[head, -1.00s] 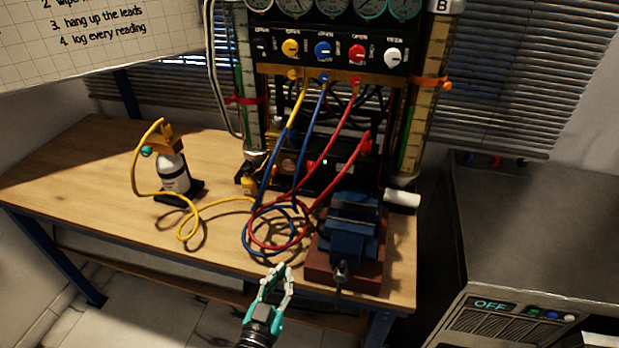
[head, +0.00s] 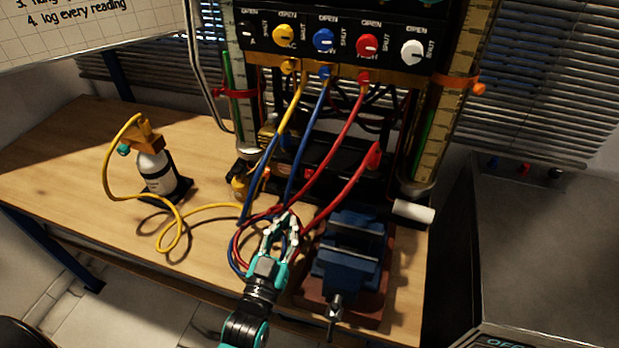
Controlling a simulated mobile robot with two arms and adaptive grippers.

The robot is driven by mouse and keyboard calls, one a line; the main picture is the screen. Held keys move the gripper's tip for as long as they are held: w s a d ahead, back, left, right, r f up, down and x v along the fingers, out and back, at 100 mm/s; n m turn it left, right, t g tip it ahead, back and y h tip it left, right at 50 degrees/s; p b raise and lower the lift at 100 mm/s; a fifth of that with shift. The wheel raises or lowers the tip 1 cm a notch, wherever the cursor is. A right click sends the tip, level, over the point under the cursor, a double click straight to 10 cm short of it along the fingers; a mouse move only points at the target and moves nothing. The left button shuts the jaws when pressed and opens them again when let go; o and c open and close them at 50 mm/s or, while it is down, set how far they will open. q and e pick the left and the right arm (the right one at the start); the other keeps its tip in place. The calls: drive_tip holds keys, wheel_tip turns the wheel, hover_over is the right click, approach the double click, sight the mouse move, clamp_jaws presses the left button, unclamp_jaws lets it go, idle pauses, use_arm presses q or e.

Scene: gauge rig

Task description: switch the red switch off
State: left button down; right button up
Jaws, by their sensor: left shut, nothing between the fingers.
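I cannot make out the red switch for certain. A red round knob (head: 367,45), marked OPEN and SHUT, sits on the black panel (head: 290,14) between a blue and a white knob. Below the panel, a dark box (head: 343,164) stands behind the hoses, partly hidden. A red hose end (head: 374,154) stands up at its right side. My left gripper (head: 283,222) is shut and empty, over the hose loops in front of the box and left of the vise. It is apart from the box and well below the red knob. My right gripper is not in view.
Yellow, blue and red hoses (head: 338,130) hang before the box. A blue vise (head: 350,250) stands at the bench's front right. A white bottle (head: 157,172) with a yellow hose stands left. The bench top (head: 70,160) is clear at far left. A grey cabinet (head: 550,240) stands right.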

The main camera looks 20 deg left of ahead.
use_arm(q)
drive_tip(key=p, duration=0.2)
approach(309, 172)
wheel_tip(309, 172, up, 4)
drive_tip(key=w, duration=0.2)
drive_tip(key=w+f, duration=0.1)
drive_tip(key=w+d+f, duration=0.1)
drive_tip(key=w, duration=0.1)
drive_tip(key=shift+w+f, duration=0.15)
drive_tip(key=shift+w, duration=0.15)
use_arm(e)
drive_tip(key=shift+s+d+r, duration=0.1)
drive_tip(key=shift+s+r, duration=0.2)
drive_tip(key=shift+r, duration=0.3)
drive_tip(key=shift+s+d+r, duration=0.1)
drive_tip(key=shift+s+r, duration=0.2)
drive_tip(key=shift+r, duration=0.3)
